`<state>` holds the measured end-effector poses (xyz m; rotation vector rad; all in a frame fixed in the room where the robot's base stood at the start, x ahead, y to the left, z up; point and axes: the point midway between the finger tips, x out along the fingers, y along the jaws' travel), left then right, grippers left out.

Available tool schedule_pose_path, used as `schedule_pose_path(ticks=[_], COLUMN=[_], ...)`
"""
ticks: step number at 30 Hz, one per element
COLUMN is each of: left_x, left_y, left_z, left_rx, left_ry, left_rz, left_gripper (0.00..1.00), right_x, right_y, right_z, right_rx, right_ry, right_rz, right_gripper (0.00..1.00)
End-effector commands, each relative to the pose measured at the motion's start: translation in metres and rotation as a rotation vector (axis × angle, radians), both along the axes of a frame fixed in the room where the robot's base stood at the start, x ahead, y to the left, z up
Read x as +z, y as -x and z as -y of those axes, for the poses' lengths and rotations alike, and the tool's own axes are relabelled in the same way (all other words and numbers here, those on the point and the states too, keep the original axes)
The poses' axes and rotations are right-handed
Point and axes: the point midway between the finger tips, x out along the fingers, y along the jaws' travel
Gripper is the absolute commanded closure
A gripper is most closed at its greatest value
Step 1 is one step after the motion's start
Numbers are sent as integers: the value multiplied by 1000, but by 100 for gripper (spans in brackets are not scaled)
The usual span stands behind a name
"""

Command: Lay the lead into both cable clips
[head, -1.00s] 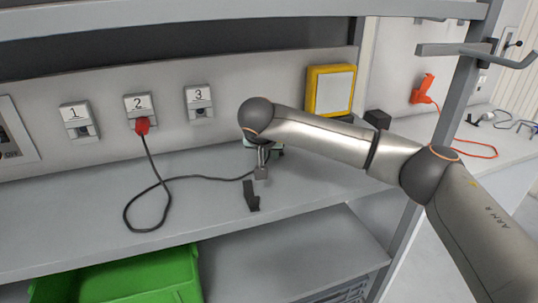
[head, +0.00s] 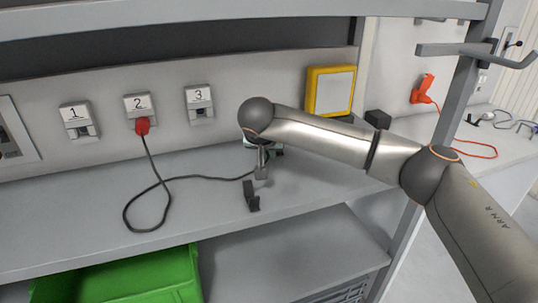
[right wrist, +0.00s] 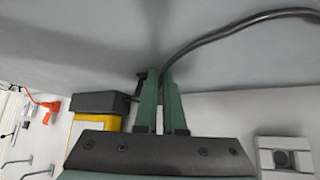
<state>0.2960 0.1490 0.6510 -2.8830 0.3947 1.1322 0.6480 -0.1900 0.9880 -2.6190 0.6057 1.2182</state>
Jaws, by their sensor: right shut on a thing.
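The lead (head: 128,212) is a black cable running from a red plug (head: 142,125) in socket 2, looping on the bench and leading right to my right gripper (head: 262,172). In the right wrist view the lead (right wrist: 235,32) enters between the green fingers of my right gripper (right wrist: 160,82), which are shut on it just above the bench. One dark cable clip (head: 251,197) stands near the bench's front edge, just in front of the gripper, with no lead in it. A small dark piece (right wrist: 141,78) shows beside the fingertips; I cannot tell if it is the other clip. My left gripper is out of view.
Sockets 1 (head: 80,122) and 3 (head: 200,103) on the back panel are empty. A yellow-framed box (head: 330,90) and a dark block (head: 377,119) stand behind my right arm. A green crate (head: 120,280) sits below the bench (head: 60,225). The bench's left part is clear.

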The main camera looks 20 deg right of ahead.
Motion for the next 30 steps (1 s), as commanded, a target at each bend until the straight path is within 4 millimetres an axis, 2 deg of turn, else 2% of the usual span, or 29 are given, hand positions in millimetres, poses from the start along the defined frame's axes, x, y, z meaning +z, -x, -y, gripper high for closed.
schedule_pose_path(ticks=[8, 30], left_x=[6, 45], left_y=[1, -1], left_z=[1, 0], left_rx=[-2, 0], left_ry=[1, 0], left_rz=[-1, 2], left_gripper=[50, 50], right_x=[8, 60], right_y=[0, 0], right_z=[0, 0], right_rx=[0, 0], right_ry=[0, 0], right_rz=[0, 1], right_gripper=[100, 100])
